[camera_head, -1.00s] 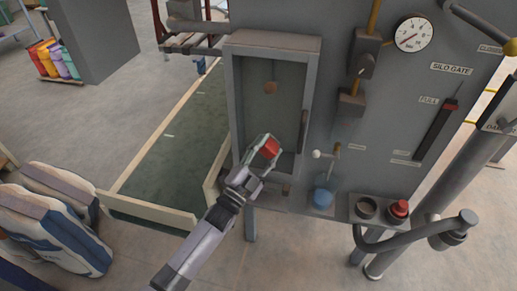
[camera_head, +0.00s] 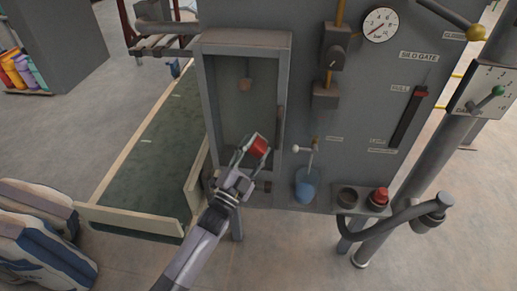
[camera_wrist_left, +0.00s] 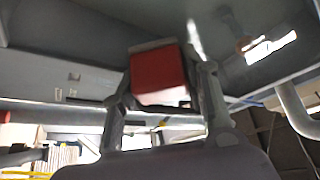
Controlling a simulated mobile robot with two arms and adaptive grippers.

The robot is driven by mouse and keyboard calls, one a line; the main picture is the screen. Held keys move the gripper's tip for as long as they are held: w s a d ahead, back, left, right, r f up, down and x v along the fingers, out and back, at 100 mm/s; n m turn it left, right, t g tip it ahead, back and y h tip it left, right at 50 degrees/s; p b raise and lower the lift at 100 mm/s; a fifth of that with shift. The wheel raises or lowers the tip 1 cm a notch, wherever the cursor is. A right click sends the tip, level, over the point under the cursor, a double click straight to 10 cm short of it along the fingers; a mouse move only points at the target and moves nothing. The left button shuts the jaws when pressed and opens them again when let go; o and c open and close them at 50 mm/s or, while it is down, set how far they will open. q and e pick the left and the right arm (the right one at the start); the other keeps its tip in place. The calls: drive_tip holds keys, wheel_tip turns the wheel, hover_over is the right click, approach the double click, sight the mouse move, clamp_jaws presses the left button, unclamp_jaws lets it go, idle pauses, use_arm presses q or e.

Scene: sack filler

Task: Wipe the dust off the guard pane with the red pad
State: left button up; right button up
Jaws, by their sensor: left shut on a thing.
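The red pad (camera_head: 259,146) is held between the fingers of my left gripper (camera_head: 250,150), which is shut on it. The pad also shows in the left wrist view (camera_wrist_left: 160,74), between both fingers. The guard pane (camera_head: 251,105) is a dull, greenish sheet inside a grey frame on the machine's front. A brownish patch (camera_head: 245,85) shows on its upper part. The pad is in front of the pane's lower part; I cannot tell whether it touches. Dust is hard to make out at this size. My right gripper is not in view.
A lever with a white knob (camera_head: 296,149), a blue scoop-like item (camera_head: 306,185) and a red button (camera_head: 379,195) are right of the frame. A bent pipe (camera_head: 385,230) juts out at the lower right. A green conveyor belt (camera_head: 150,150) and filled sacks (camera_head: 40,245) lie left.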

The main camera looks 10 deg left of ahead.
use_arm(q)
drive_tip(key=shift+w+a, duration=0.15)
drive_tip(key=shift+a, duration=4.75)
drive_tip(key=shift+w+a+r, duration=0.1)
drive_tip(key=shift+a, duration=0.1)
drive_tip(key=shift+s+p, duration=0.35)
drive_tip(key=shift+p, duration=0.05)
drive_tip(key=shift+c, duration=0.5)
drive_tip(key=shift+s+a+p, duration=0.15)
drive_tip(key=shift+s+p, duration=0.9)
drive_tip(key=shift+s, duration=1.7)
